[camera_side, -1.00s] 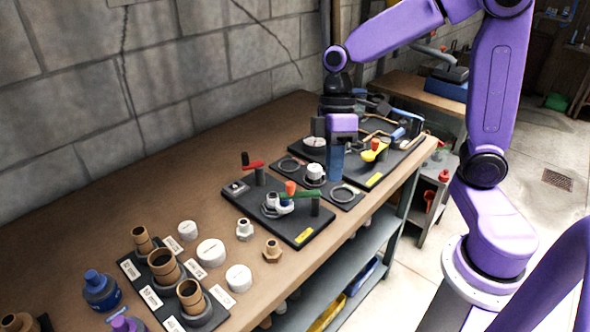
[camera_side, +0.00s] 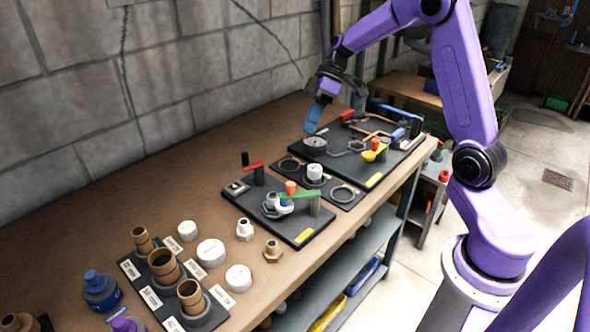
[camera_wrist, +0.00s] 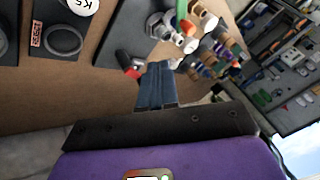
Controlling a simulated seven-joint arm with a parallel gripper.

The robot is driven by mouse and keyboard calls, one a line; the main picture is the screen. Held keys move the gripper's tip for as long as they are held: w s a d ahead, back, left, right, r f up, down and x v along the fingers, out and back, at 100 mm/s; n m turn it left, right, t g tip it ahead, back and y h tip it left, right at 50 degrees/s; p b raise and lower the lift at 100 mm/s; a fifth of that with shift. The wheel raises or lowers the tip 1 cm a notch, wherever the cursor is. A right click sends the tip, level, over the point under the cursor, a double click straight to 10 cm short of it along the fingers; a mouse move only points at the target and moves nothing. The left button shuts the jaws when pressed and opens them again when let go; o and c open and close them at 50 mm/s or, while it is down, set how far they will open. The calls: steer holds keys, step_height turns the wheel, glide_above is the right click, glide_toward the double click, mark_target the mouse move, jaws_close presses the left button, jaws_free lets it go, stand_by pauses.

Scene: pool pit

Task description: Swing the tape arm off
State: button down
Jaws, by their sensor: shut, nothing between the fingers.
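My gripper (camera_side: 313,124) is shut and empty, tilted, in the air near the round gauge-like disc (camera_side: 315,143) at the back of the bench. In the wrist view its blue fingers (camera_wrist: 157,82) are together. The near black board carries a red lever (camera_side: 253,165) with a dark upright knob and a green arm (camera_side: 303,193) with an orange knob. In the wrist view the red lever (camera_wrist: 131,69) lies just left of the fingers and the green arm (camera_wrist: 183,12) is at the top. The far board has a yellow lever (camera_side: 373,154). I cannot tell which one is the tape arm.
A small board with ring seats (camera_side: 344,194) and a white cap (camera_side: 315,172) lies between the two boards. Brass fittings (camera_side: 163,264), white caps (camera_side: 211,252) and a blue bottle (camera_side: 100,291) stand at the front left. The block wall (camera_side: 180,80) runs behind the bench.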

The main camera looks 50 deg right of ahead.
mark_target(292, 184)
steer(key=shift+a+f, duration=0.1)
steer(key=s+a+f, duration=0.3)
steer(key=a+f, duration=0.5)
steer(key=a, duration=0.1)
stand_by(0.4)
steer(key=shift+a+n+g, duration=0.25)
steer(key=shift+n+g, duration=0.15)
steer(key=shift+n, duration=0.2)
stand_by(0.3)
steer(key=a+n+g, duration=0.1)
steer(key=n, duration=0.1)
steer(key=s+n+g, duration=0.1)
steer(key=n, duration=0.1)
steer(key=shift+a+h, duration=0.4)
steer(key=shift+s+a+n+g+h, duration=0.25)
steer(key=shift+n+g, duration=0.2)
steer(key=shift+n, duration=0.15)
steer(key=shift+s+a+n+g+h, duration=0.15)
steer(key=shift+n+g+h, duration=0.1)
steer(key=shift+n+g, duration=0.3)
steer(key=shift+s+a+n+g+h, duration=0.2)
steer(key=shift+s+n+h, duration=0.15)
steer(key=shift+n, duration=0.4)
steer(key=shift+s+a+n+g+h, duration=0.15)
steer(key=shift+s+n+g+h, duration=0.15)
steer(key=shift+n, duration=0.4)
